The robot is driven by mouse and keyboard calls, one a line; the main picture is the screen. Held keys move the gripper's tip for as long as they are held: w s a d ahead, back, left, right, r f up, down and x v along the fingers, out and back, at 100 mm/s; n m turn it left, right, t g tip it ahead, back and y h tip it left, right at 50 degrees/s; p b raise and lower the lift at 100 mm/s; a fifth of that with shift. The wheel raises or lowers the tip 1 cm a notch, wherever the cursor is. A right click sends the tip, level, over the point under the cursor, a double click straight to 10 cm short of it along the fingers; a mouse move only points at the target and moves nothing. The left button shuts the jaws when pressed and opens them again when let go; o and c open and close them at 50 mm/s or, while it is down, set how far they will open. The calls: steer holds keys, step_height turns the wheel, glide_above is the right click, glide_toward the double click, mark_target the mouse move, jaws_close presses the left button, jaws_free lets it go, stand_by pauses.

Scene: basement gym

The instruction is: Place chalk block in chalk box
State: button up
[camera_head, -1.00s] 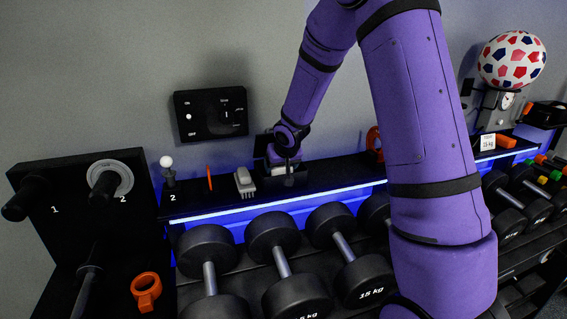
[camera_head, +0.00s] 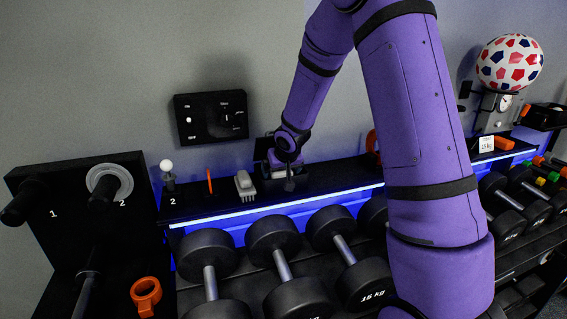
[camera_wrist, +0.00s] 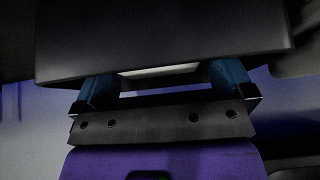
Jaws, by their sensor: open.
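My gripper (camera_head: 289,184) is at the shelf's back, pointing down, with its small details dark in the head view. In the wrist view its two blue fingers (camera_wrist: 168,88) stand apart, open. A dark box-like thing (camera_wrist: 165,35), possibly the chalk box, fills the top of that view, close to the fingertips. A pale strip (camera_wrist: 160,70) shows between the fingers under its edge; I cannot tell if it is the chalk block. In the head view, a black box-like shape (camera_head: 263,149) is partly hidden behind my gripper.
A grey-white brush (camera_head: 244,184), an orange upright piece (camera_head: 209,181) and a white-knobbed stand (camera_head: 168,175) stand left on the shelf (camera_head: 328,179). Dumbbells (camera_head: 283,266) line the rack below. A black switch panel (camera_head: 211,116) hangs on the wall.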

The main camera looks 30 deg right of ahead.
steer(key=s+a+r+n, duration=0.1)
steer(key=s+a+r, duration=0.2)
steer(key=s+r, duration=0.75)
steer(key=s+a+r, duration=0.3)
steer(key=s+r, duration=0.7)
steer(key=s, duration=0.2)
steer(key=s+a+r+n+g+y, duration=0.1)
steer(key=s+a, duration=0.2)
steer(key=s, duration=1.2)
steer(key=shift+a+r, duration=0.2)
steer(key=shift+r, duration=0.15)
